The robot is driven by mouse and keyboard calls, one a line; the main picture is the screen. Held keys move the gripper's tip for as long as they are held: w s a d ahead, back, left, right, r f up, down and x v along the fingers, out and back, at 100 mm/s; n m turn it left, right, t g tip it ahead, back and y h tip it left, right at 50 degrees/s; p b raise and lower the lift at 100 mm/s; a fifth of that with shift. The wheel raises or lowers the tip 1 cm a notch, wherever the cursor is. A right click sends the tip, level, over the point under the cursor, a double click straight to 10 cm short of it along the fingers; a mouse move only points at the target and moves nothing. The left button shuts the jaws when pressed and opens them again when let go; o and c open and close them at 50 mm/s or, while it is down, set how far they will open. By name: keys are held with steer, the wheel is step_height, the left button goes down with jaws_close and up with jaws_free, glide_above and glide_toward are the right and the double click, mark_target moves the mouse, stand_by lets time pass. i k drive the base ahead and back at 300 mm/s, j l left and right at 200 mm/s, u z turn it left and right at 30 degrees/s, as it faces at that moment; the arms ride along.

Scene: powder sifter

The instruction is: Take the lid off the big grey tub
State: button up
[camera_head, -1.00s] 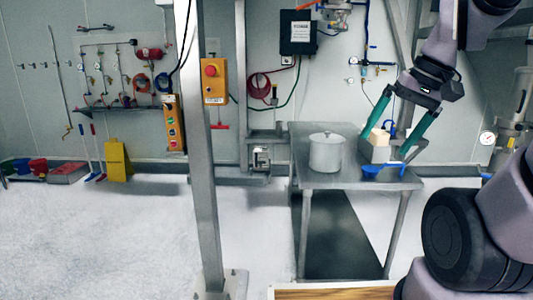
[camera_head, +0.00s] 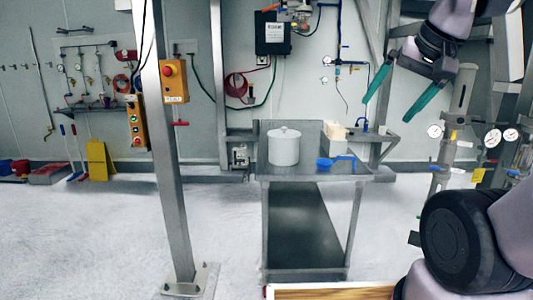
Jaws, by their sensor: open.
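The big grey tub (camera_head: 284,149) stands upright on the left part of a metal table. Its lid (camera_head: 284,132), with a small knob on top, is on it. My gripper (camera_head: 388,110) is at the upper right, with its two green fingers spread wide and nothing between them. It appears to the right of the tub and higher in the picture, apart from it.
The metal table (camera_head: 300,172) also holds a grey box with pale blocks (camera_head: 335,131) and a blue scoop (camera_head: 336,161) right of the tub. A steel post (camera_head: 170,150) stands left of the table. Gauges and pipes (camera_head: 492,138) are at the right.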

mark_target(284, 132)
steer(key=i+u, duration=0.15)
steer(key=u, duration=0.15)
steer(key=i+j+u, duration=0.15)
steer(key=i+u, duration=0.55)
steer(key=i+z, duration=0.3)
steer(key=i+j+z, duration=0.2)
steer(key=i+z, duration=0.15)
steer(key=i, duration=0.2)
steer(key=i+z, duration=0.35)
